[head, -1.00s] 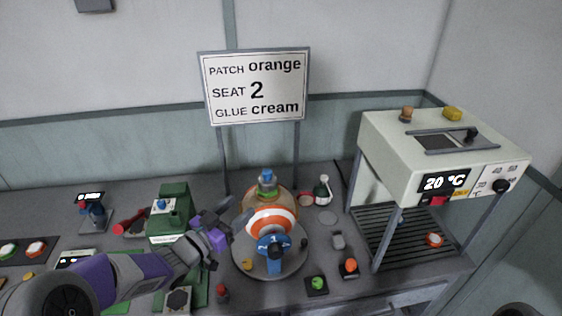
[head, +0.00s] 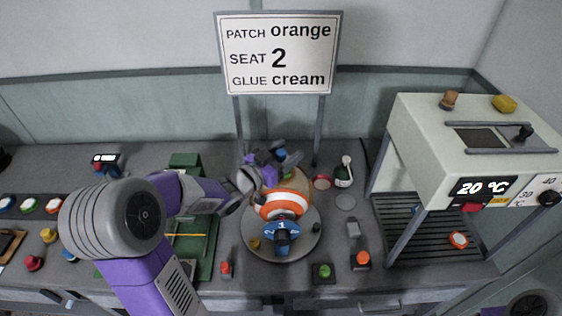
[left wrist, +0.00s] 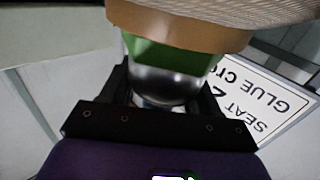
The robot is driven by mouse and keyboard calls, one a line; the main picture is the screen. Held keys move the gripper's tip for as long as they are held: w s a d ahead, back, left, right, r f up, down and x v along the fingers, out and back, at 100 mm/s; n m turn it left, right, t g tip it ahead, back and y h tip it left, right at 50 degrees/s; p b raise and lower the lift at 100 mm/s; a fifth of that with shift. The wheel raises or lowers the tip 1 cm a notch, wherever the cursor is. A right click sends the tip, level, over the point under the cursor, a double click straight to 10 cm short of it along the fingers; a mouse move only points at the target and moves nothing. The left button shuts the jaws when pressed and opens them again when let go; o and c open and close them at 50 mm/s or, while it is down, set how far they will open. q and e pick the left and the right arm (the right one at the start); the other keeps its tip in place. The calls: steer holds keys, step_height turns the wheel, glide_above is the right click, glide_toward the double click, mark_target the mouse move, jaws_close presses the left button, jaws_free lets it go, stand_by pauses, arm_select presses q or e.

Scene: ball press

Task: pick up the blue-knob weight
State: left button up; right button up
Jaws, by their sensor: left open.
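The weight (left wrist: 165,83) shows in the left wrist view as a shiny metal cylinder with a green band. It stands against a round tan wooden piece (left wrist: 180,25), and a little blue shows at its far end, between the jaws. My left gripper (head: 275,158) is open around it, with a dark finger on each side (left wrist: 150,95). In the head view, the gripper covers most of the weight, behind the orange-and-white striped ball (head: 285,203). I cannot tell whether the fingers touch it. My right gripper is not in view.
The ball sits on a round grey plate (head: 305,240) with a blue knob piece (head: 282,230) in front. A sign (head: 277,55) stands behind. A cream heater box (head: 440,130) on legs stands right.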

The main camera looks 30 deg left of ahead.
arm_select(q)
jaws_close()
stand_by(0.3)
steer(key=shift+r, duration=0.15)
